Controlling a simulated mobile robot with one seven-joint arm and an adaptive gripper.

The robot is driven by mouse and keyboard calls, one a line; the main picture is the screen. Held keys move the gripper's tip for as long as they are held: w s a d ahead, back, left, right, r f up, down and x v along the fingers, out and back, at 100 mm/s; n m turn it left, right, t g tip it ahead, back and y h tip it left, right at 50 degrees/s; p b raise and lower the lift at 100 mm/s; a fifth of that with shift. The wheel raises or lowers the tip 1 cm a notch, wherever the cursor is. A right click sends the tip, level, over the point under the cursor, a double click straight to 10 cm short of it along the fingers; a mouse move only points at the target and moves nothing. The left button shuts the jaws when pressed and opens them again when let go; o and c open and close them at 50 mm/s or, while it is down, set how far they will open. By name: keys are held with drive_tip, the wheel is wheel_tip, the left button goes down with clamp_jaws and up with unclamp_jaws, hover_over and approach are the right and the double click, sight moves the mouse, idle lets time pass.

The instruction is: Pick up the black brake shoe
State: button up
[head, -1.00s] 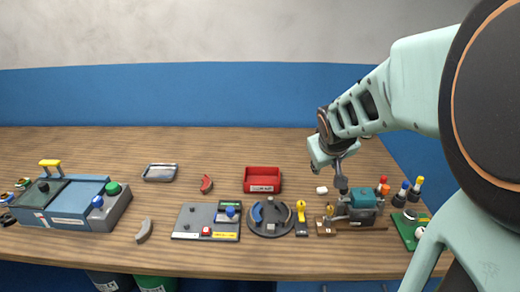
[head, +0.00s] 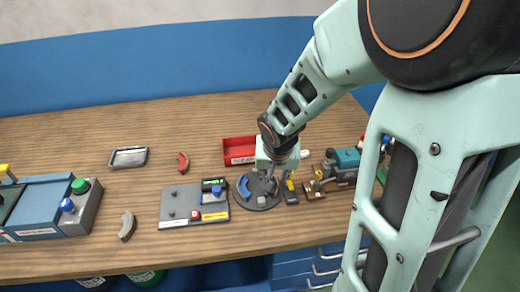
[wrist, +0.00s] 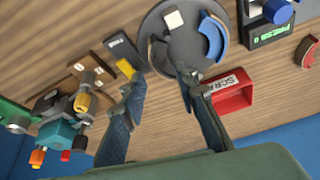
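No black brake shoe stands out clearly. A dark curved piece (wrist: 152,50) with a tan edge shows at the left of the round grey plate (wrist: 185,52) in the wrist view; I cannot tell for sure that it is the shoe. A blue curved shoe (wrist: 213,38) lies on the plate's other side, and also shows in the head view (head: 243,187). My gripper (wrist: 158,85) is open and empty, its fingers pointing down toward the plate. In the head view my gripper (head: 267,176) hangs over the plate's back part and hides some of it.
A red scrap bin (head: 232,143) stands just behind the plate. A grey panel with buttons (head: 180,207) is to the left. A yellow-tipped tool (head: 291,190) and a teal vise-like device (head: 347,160) are to the right. A red shoe and a grey shoe lie farther left.

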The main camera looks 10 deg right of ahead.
sight(274, 192)
drive_tip(key=b+x, duration=0.2)
drive_tip(key=x, duration=0.4)
drive_tip(key=shift+f, duration=0.3)
drive_tip(key=shift+c, duration=0.2)
drive_tip(key=shift+r, duration=0.1)
clamp_jaws()
